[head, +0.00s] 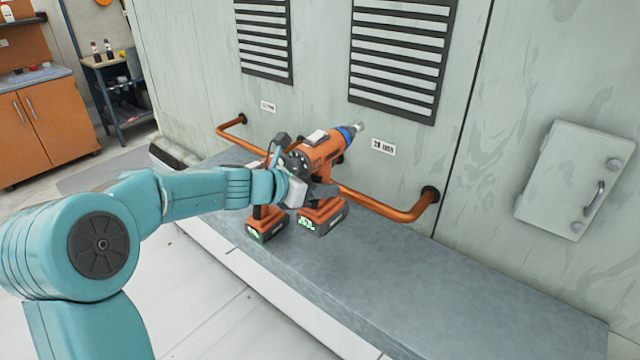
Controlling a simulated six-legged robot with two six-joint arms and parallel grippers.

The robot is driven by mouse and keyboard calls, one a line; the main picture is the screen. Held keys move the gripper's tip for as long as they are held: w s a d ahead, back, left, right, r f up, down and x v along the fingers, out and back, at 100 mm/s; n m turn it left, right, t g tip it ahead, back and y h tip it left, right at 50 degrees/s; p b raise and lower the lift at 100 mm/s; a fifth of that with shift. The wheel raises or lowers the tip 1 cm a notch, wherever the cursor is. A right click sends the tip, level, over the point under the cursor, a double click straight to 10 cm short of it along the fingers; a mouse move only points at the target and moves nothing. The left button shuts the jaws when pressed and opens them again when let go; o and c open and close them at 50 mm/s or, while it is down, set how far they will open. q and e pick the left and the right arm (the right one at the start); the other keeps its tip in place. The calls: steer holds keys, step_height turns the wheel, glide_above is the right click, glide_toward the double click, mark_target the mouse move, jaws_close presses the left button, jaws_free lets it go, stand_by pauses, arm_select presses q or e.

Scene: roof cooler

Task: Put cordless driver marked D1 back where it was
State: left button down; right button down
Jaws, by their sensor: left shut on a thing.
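An orange and dark grey cordless driver (325,152) with a blue collar shows in the middle of the head view, its bit pointing right toward the wall. A battery base (320,216) with green lights is below it. My left gripper (305,186) is shut on a driver, apparently this one, at its handle. A second battery base (267,223) shows to the left, its upper part hidden behind my gripper. I cannot read a D1 mark on either. Whether the held driver touches the ledge is unclear. My right gripper is not in view.
The grey ledge (430,285) is clear to the right. A copper pipe rail (385,205) runs along the wall behind the drivers. Small labels (383,147) are on the wall below louvred vents (400,60). A panel with a handle (572,180) is at the right.

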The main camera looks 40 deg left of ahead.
mark_target(321, 212)
arm_select(q)
step_height(321, 212, down, 7)
steer(key=shift+f+b, duration=0.15)
steer(key=shift+b, duration=0.75)
steer(key=shift+w+a+f, duration=0.1)
steer(key=shift+f, duration=0.45)
step_height(321, 212, down, 4)
steer(key=shift+f+b, duration=0.1)
steer(key=shift+b, duration=0.4)
